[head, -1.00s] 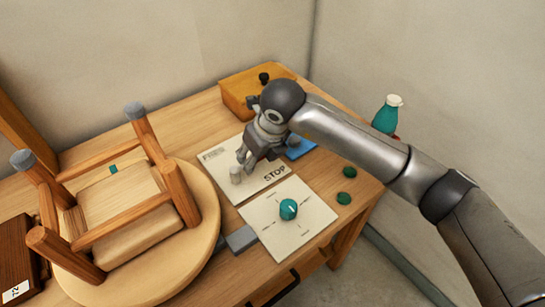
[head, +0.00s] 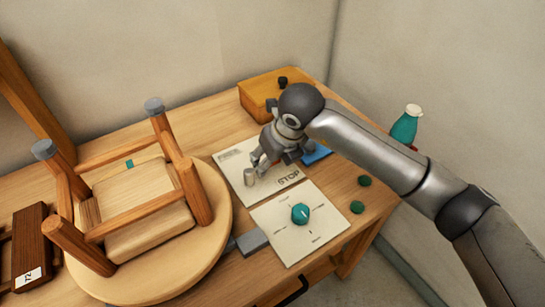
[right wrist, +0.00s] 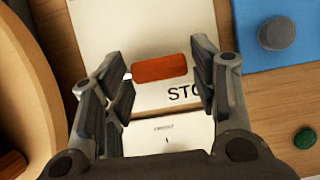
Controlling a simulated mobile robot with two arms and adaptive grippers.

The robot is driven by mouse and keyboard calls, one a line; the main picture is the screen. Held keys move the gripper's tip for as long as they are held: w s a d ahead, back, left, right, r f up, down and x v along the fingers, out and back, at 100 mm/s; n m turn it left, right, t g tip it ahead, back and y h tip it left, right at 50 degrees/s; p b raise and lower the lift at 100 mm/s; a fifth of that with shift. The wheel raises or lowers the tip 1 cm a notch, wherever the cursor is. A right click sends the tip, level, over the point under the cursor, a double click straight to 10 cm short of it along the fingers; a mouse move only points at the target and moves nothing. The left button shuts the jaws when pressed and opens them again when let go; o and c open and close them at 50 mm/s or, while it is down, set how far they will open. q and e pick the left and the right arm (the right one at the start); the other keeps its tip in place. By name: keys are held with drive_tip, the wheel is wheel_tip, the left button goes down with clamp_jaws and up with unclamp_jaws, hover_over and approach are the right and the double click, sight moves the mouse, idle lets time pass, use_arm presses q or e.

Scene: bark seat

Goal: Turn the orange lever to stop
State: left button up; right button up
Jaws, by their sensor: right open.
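The orange lever (right wrist: 160,69) shows in the right wrist view as a short orange-red bar. It lies crosswise over a white panel (right wrist: 140,25), just above the printed word STOP, whose last letter is hidden by a finger. My right gripper (right wrist: 165,85) is open, with one finger on each side of the lever and gaps at both ends. In the head view my right gripper (head: 262,163) is low over the white panel (head: 237,160) and hides the lever. A small grey cylinder (head: 249,177) shows beside its fingers. My left gripper is out of view.
A second white panel (head: 283,240) carries a teal knob (head: 300,214). A blue plate (head: 317,153), green buttons (head: 357,207) and a wooden box (head: 256,98) are nearby. An upturned stool (head: 215,235) fills the left. A teal bottle (head: 404,128) stands behind my right arm.

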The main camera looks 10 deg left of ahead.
drive_tip(key=v, duration=1.2)
drive_tip(key=shift+s, duration=0.1)
